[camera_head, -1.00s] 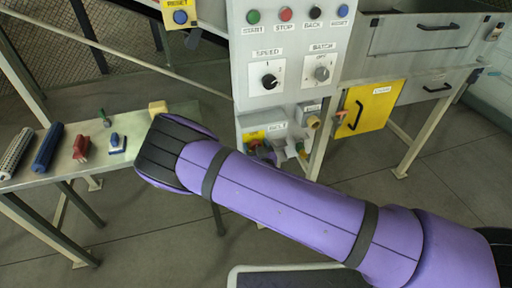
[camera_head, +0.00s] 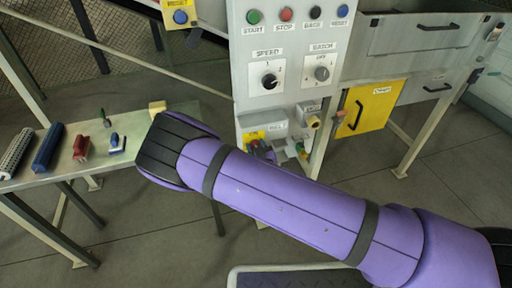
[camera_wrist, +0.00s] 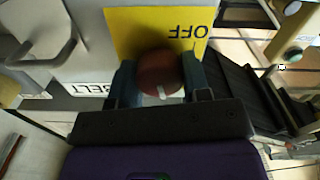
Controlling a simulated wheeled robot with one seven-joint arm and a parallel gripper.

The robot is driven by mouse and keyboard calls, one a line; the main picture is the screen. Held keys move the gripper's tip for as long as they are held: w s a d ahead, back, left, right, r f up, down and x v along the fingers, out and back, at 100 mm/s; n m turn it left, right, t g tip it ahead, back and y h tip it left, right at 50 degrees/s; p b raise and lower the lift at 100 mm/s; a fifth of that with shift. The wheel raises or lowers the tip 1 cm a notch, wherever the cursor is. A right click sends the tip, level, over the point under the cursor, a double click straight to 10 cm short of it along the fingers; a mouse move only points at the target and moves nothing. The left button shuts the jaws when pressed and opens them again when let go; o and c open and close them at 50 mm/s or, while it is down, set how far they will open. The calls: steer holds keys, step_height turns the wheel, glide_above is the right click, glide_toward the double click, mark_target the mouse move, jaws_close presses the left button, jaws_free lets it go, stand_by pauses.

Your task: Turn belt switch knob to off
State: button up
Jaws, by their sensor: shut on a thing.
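The belt switch knob (camera_wrist: 160,70) is round and dark red, with a short white mark on its side facing the bottom of the wrist view. It sits in front of a yellow plate (camera_wrist: 128,24) with the word OFF, which reads upside down there. My gripper (camera_wrist: 160,78) is shut on the knob, one dark finger on each side. A BELT label (camera_wrist: 92,89) is to the left of it. In the head view, the belt switch box (camera_head: 264,129) is low on the grey panel; my purple arm hides much of the space just below it.
The control panel (camera_head: 290,47) above carries several buttons and the SPEED (camera_head: 269,81) and BATCH (camera_head: 322,73) knobs. A yellow door (camera_head: 371,108) is to the right. A table (camera_head: 60,172) with several small items stands to the left.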

steer(key=n, duration=0.4)
steer(key=shift+n, duration=0.3)
steer(key=n, duration=0.3)
steer(key=shift+n, duration=0.4)
steer(key=n, duration=0.4)
steer(key=shift+f+n, duration=0.1)
steer(key=shift+n, duration=1.6)
steer(key=o, duration=0.9)
steer(key=v, duration=1.1)
steer(key=shift+w, duration=0.15)
